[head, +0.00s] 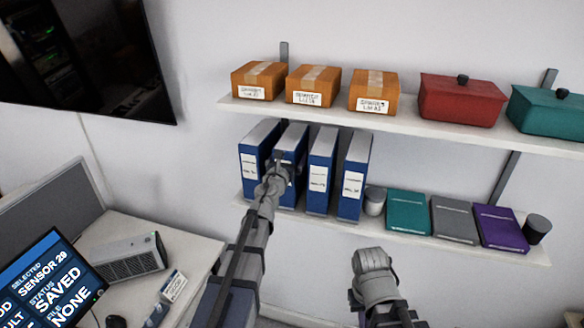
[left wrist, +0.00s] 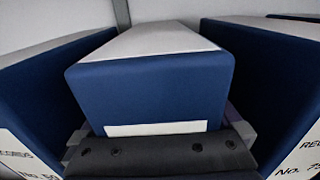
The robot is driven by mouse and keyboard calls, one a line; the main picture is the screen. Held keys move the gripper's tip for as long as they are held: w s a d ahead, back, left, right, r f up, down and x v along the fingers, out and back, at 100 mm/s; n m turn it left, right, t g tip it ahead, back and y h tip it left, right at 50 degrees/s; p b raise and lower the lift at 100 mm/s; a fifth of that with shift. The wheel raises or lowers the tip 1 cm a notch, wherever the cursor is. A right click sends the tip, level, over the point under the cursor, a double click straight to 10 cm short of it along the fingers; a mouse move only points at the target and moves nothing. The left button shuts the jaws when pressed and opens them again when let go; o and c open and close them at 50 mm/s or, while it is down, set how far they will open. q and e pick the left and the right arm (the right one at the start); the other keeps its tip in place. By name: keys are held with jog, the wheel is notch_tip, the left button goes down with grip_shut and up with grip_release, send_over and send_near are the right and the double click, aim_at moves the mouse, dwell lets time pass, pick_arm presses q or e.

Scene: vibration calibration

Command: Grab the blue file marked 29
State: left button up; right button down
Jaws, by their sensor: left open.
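Several blue files stand upright in a row on the lower shelf (head: 405,232). My left gripper (head: 280,160) is open, right in front of the second blue file from the left (head: 294,136). In the left wrist view, that file (left wrist: 150,90) fills the middle, with the dark gripper (left wrist: 160,155) spanning its lower front and covering most of its label. Its number cannot be read. Neighbouring files stand on the left (left wrist: 40,90) and right (left wrist: 265,85), their "No." labels cut off. My right gripper (head: 373,262) is below the shelf; its fingers cannot be made out.
The upper shelf (head: 400,122) holds orange boxes (head: 313,86), a red box (head: 460,100) and a teal box (head: 550,110). Right of the files are a small canister (head: 374,200) and teal, grey and purple books (head: 455,219). A monitor (head: 45,280) reads "SENSOR 29".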

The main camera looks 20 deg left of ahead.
pick_arm(q)
jog(key=shift+s, duration=0.1)
grip_shut()
dwell(0.8)
